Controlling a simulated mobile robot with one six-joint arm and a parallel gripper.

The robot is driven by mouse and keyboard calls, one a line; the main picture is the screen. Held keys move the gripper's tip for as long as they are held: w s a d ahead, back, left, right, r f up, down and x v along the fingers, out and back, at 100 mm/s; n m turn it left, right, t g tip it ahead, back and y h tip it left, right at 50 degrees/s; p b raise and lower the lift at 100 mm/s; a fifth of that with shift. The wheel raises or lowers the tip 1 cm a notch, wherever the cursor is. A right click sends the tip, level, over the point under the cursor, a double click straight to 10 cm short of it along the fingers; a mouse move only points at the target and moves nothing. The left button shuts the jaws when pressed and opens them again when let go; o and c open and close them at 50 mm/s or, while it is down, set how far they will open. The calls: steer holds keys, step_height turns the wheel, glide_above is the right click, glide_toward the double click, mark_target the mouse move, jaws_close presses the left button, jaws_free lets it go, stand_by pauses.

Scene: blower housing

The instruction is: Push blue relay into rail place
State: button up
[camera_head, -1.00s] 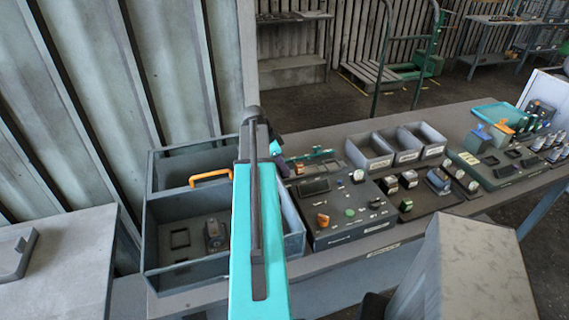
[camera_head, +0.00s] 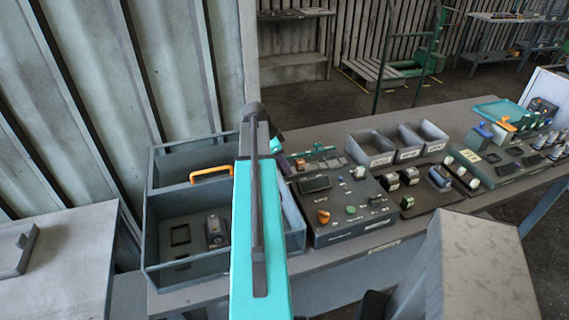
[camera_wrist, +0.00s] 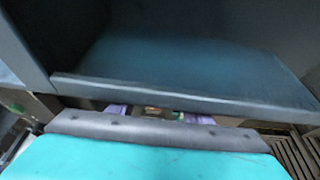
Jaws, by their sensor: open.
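In the head view my teal arm runs up the middle and hides most of my gripper. A teal part of it shows beside a green rail strip (camera_head: 318,152) at the back of the grey control panel. I cannot pick out the blue relay for certain; a small blue part (camera_head: 440,177) stands on a dark plate right of the panel. Whether anything touches the fingertips is hidden.
A grey-blue crate (camera_head: 222,258) with an orange handle (camera_head: 211,173) stands left of the arm. The control panel (camera_head: 345,228) carries knobs and buttons. Small labelled bins (camera_head: 371,147) stand behind it. More panels and a teal tray (camera_head: 499,111) lie at the right.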

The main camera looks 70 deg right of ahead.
steer(key=shift+b+v, duration=1.7)
steer(key=shift+v, duration=4.95)
steer(key=shift+s, duration=0.1)
